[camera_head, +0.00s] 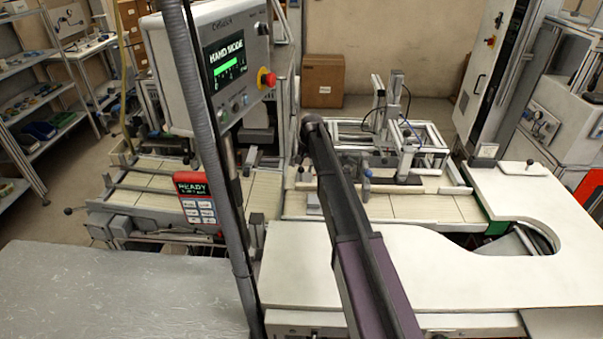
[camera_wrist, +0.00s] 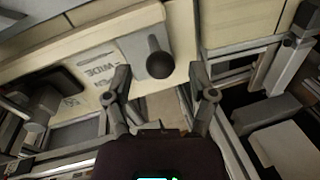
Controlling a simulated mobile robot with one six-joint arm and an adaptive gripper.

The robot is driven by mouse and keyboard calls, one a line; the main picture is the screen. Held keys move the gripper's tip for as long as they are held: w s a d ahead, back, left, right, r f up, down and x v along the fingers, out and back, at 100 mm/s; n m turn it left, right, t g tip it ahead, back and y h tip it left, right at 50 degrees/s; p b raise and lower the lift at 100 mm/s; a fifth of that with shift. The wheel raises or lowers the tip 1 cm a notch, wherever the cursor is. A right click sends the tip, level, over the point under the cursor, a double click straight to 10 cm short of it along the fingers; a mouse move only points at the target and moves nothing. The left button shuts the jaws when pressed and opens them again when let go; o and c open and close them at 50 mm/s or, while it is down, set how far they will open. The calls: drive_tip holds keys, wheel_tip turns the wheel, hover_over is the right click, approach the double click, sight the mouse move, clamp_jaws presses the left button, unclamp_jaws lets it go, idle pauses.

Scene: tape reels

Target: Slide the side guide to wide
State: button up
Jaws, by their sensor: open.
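In the wrist view, a dark round knob (camera_wrist: 159,64) stands on a grey block (camera_wrist: 135,43), which I take to be the side guide's handle. The printed word WIDE (camera_wrist: 101,71) is on the pale surface left of the block, with an arrow-like mark beside it. My gripper (camera_wrist: 160,74) is open, one finger on each side of the knob in this view. Whether the fingers are at the knob's height or touch it, I cannot tell. In the head view my arm covers this spot, and my gripper is hidden behind it.
A hanging control panel (camera_head: 225,62) reading HAND MODE and a red READY keypad (camera_head: 198,198) stand left of my arm. A metal frame fixture (camera_head: 395,125) rises behind it. A white worktop (camera_head: 440,268) fills the front right. Dark gaps flank the rails in the wrist view.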

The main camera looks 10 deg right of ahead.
drive_tip(key=shift+a+f+b, duration=0.1)
drive_tip(key=shift+f+b, duration=0.2)
drive_tip(key=shift+f, duration=0.2)
clamp_jaws()
